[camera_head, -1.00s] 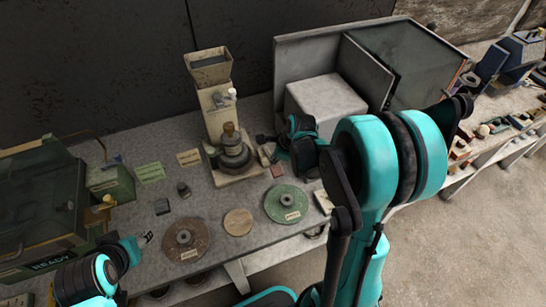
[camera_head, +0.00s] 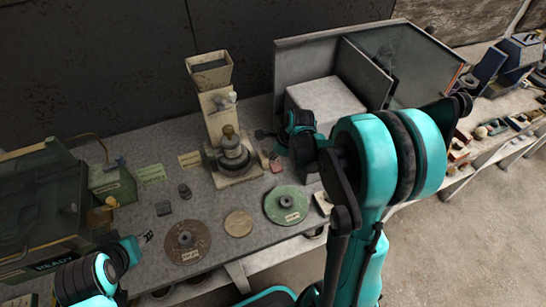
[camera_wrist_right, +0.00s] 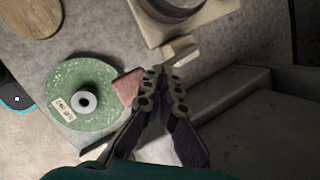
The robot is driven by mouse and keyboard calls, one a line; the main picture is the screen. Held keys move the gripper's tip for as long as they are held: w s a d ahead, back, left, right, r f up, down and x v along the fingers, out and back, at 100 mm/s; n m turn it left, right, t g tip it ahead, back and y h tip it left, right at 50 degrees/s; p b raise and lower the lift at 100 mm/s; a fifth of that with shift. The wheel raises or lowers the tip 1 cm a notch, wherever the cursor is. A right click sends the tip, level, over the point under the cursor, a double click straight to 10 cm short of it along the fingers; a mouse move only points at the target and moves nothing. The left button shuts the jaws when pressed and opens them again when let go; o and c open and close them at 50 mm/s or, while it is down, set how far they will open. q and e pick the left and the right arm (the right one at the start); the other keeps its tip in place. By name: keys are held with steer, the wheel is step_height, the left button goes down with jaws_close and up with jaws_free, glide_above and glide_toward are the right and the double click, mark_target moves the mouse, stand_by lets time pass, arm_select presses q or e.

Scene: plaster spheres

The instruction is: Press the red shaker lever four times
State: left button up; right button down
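A beige machine with a hopper (camera_head: 212,100) stands at the back middle of the bench in the head view. A small dull red piece, probably the shaker lever (camera_head: 276,166), is by the right side of its base. It also shows in the right wrist view (camera_wrist_right: 127,88), partly behind a finger. My right gripper (camera_head: 261,134) is beside the machine, to its right. In the wrist view its fingertips (camera_wrist_right: 160,70) meet with nothing between them, near the red piece and a beige tab (camera_wrist_right: 180,50). Contact is unclear. My left gripper (camera_head: 146,237) is small at lower left, by the brown disc.
A green disc (camera_head: 287,205), a round wooden disc (camera_head: 238,223) and a brown disc (camera_head: 187,243) lie along the bench front. A pale block (camera_head: 325,105) and grey cabinet stand to the right. A dark green box (camera_head: 40,210) fills the left end.

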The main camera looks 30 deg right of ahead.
steer(key=shift+w+r+p, duration=0.2)
steer(key=shift+r+p, duration=0.05)
steer(key=shift+r, duration=0.25)
steer(key=shift+w+r+p, duration=0.2)
steer(key=shift+r+p, duration=0.05)
steer(key=shift+r, duration=0.2)
steer(key=r+p, duration=0.1)
steer(key=w+r+p, duration=0.1)
steer(key=r, duration=0.1)
steer(key=w+r+p, duration=0.1)
steer(key=shift+d+r, duration=0.1)
steer(key=shift+r, duration=0.2)
stand_by(0.5)
steer(key=s+a+f+n+t+b, duration=0.1)
steer(key=s+a+n+b, duration=0.2)
steer(key=s+n, duration=0.3)
steer(key=s+a+f+n+t+h+b, duration=0.1)
steer(key=s+a+n+b, duration=0.2)
steer(key=n, duration=0.8)
steer(key=s+a+f+n+b, duration=0.1)
steer(key=s+a+n+b, duration=0.2)
steer(key=s+n+b, duration=0.3)
steer(key=s+n, duration=0.2)
steer(key=s, duration=0.2)
steer(key=shift+s+n+t, duration=0.35)
steer(key=shift+n+t, duration=0.05)
